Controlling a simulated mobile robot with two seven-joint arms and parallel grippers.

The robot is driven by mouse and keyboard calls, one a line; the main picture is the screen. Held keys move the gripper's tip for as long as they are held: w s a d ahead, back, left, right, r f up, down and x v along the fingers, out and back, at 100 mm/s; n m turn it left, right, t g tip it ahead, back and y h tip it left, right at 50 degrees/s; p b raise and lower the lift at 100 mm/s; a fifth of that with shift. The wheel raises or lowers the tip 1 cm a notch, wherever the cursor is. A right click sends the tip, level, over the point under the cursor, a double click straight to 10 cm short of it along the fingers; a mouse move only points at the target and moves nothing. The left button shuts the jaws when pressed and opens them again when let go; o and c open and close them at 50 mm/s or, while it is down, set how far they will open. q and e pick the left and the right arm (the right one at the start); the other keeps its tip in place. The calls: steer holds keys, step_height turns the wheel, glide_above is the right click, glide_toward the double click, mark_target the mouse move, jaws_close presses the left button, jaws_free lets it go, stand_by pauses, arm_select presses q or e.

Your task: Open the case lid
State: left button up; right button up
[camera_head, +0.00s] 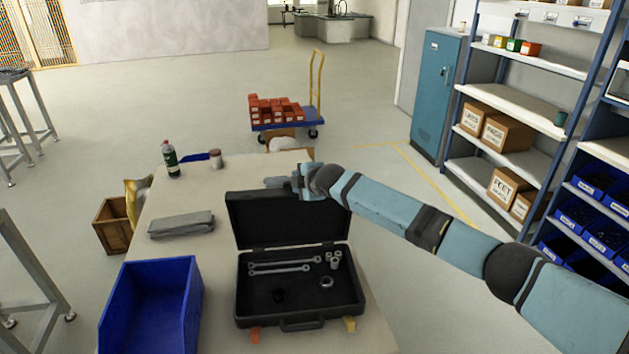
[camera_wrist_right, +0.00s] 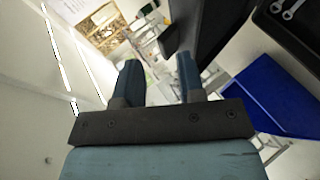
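The black case (camera_head: 297,312) sits on the table with its lid (camera_head: 262,222) standing up, tilted slightly back. Its tray holds two wrenches (camera_head: 285,267), small sockets (camera_head: 333,260) and a ring-like part (camera_head: 326,282). My right gripper (camera_head: 276,182) is at the top edge of the lid, partly behind it. In the right wrist view my right gripper (camera_wrist_right: 159,80) has its fingers apart with nothing between them, and the dark lid (camera_wrist_right: 212,28) is beside the right-hand finger. I cannot tell whether they touch. My left gripper is not in view.
A blue bin (camera_head: 150,305) stands left of the case. Orange and yellow tabs (camera_head: 350,325) lie at the case front. Shelves (camera_head: 510,100) stand to the right.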

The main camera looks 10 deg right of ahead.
steer(key=b+v, duration=0.1)
steer(key=v, duration=0.9)
steer(key=shift+r, duration=0.2)
steer(key=shift+a, duration=0.1)
steer(key=s+a+f+m+y, duration=0.1)
steer(key=s+a+f+m, duration=0.25)
steer(key=s+f, duration=0.65)
steer(key=s+a+f+m+y, duration=0.15)
steer(key=s+f+m, duration=0.25)
steer(key=s+f, duration=0.55)
steer(key=s+d+f+m+h, duration=0.1)
steer(key=s+d+f+m, duration=0.2)
steer(key=s, duration=0.5)
steer(key=s+d+f+m+h, duration=0.1)
steer(key=s+d+f+m, duration=0.2)
steer(key=s, duration=0.6)
steer(key=s+d+f+m+h, duration=0.2)
steer(key=s+d+f+m, duration=0.1)
steer(key=s+f, duration=0.3)
steer(key=s, duration=0.2)
steer(key=shift+s+d+p, duration=0.3)
steer(key=shift+s+p, duration=0.05)
steer(key=shift+p, duration=0.05)
